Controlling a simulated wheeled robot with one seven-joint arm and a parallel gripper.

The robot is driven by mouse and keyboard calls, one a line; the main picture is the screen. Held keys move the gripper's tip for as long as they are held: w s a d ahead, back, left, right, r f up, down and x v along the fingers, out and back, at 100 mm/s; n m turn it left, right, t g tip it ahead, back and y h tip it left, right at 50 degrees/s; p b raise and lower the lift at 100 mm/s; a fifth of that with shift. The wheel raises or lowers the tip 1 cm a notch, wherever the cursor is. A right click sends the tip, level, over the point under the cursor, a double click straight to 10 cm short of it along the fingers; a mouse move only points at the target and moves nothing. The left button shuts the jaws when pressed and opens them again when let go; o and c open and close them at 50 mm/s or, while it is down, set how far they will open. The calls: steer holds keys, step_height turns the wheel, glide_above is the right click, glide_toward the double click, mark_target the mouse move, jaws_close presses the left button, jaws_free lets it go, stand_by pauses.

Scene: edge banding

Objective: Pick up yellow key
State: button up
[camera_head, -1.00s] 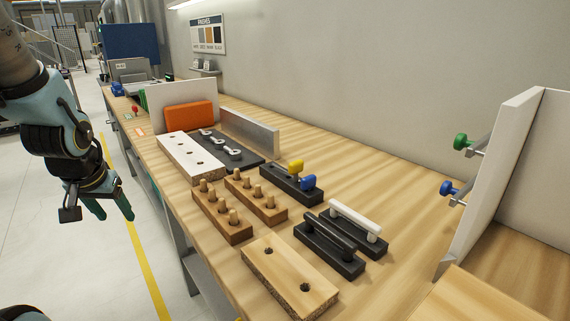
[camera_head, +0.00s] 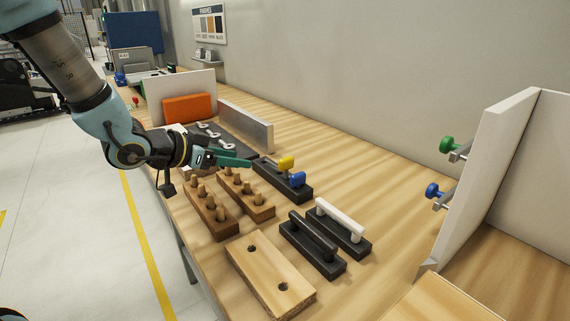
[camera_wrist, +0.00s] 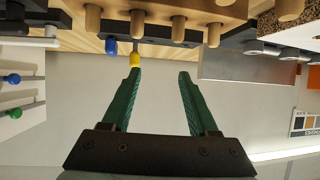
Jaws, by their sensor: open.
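The yellow key (camera_head: 286,163) stands in a black holder (camera_head: 268,172) on the bench, just behind and left of the blue key (camera_head: 298,179). My gripper (camera_head: 242,160) has green fingers and is over the bench, left of the yellow key, pointing toward it. In the wrist view, the fingers of my gripper (camera_wrist: 158,75) are spread with nothing between them. The yellow key (camera_wrist: 135,58) shows near the tip of the left finger there, not centred between the fingers; I cannot tell whether they touch. The blue key (camera_wrist: 112,46) is farther left.
Two wooden peg blocks (camera_head: 222,231) stand below and left of my gripper. A black handle (camera_head: 313,236) and a white handle (camera_head: 340,216) stand in front. A metal plate (camera_head: 247,126) and orange block (camera_head: 188,108) are behind. Green (camera_head: 447,144) and blue (camera_head: 431,190) knobs project from the right panel.

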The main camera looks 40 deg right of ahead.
mark_target(283, 158)
steer(key=shift+m+g+h, duration=0.5)
steer(key=shift+m+g, duration=0.2)
steer(key=shift+g, duration=0.2)
steer(key=s+d, duration=0.1)
steer(key=s+d+r, duration=0.1)
steer(key=s, duration=0.1)
steer(key=shift+s+d, duration=0.2)
steer(key=shift+d, duration=0.05)
steer(key=x, duration=0.4)
steer(key=shift+s+d, duration=0.1)
steer(key=shift+d, duration=0.3)
steer(key=shift+p+x, duration=1)
steer(key=shift+x, duration=1.95)
steer(key=shift+c, duration=0.2)
jaws_close()
